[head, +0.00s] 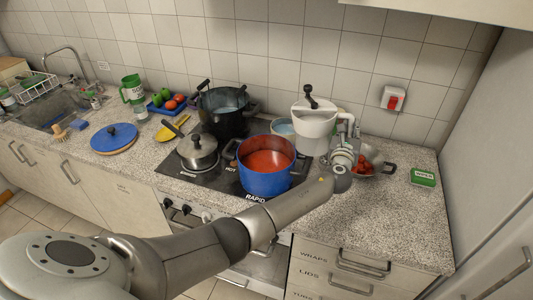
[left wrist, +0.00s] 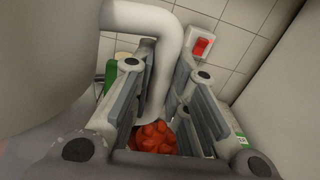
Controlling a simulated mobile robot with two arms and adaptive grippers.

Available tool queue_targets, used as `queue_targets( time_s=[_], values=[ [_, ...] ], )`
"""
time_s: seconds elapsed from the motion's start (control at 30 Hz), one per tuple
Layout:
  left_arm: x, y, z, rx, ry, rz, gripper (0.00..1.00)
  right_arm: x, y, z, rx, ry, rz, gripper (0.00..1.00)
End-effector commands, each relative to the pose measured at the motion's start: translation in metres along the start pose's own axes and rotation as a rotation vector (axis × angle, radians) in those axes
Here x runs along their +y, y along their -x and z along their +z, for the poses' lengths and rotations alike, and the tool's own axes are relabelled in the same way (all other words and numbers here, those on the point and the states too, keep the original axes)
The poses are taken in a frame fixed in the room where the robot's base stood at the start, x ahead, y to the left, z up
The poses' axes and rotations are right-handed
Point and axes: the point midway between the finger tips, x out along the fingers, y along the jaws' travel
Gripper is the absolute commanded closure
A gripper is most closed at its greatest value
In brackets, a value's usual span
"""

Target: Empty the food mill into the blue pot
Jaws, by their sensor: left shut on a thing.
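The food mill (head: 315,128) is a white upright vessel with a black-knobbed crank on top, just behind and right of the blue pot. My left gripper (head: 345,152) is shut on its white side handle, which also shows between the fingers in the left wrist view (left wrist: 165,50). The mill's inside is hidden, and I cannot tell whether its base touches anything. The blue pot (head: 262,184) stands on the hob with red sauce (head: 268,163) in it. My right gripper is not in view.
A metal bowl of tomatoes (head: 365,170) sits right of the gripper. A black pot (head: 222,122) and a lidded steel pan (head: 197,153) share the hob (head: 215,181). A pale blue bowl (head: 283,127) is partly hidden behind the mill. The front right counter is clear.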

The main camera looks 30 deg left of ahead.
Motion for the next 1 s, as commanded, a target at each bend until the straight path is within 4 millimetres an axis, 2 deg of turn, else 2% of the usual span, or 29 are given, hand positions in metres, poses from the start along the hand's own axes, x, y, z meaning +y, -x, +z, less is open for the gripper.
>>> queue_targets(
  time_s=[0.13, 0.37, 0.47, 1.0],
  values=[
    [-0.005, -0.002, -0.011, 0.009, -0.071, 0.0, 1.0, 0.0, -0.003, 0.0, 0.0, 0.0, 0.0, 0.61],
    [-0.006, -0.002, -0.012, 0.01, -0.078, 0.001, 1.0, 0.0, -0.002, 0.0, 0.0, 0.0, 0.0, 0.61],
    [-0.01, -0.002, -0.009, 0.01, -0.077, 0.0, 1.0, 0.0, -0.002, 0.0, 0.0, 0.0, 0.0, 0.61],
    [-0.061, -0.012, 0.02, 0.009, -0.077, 0.0, 1.0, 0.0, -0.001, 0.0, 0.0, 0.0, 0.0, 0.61]
  ],
)
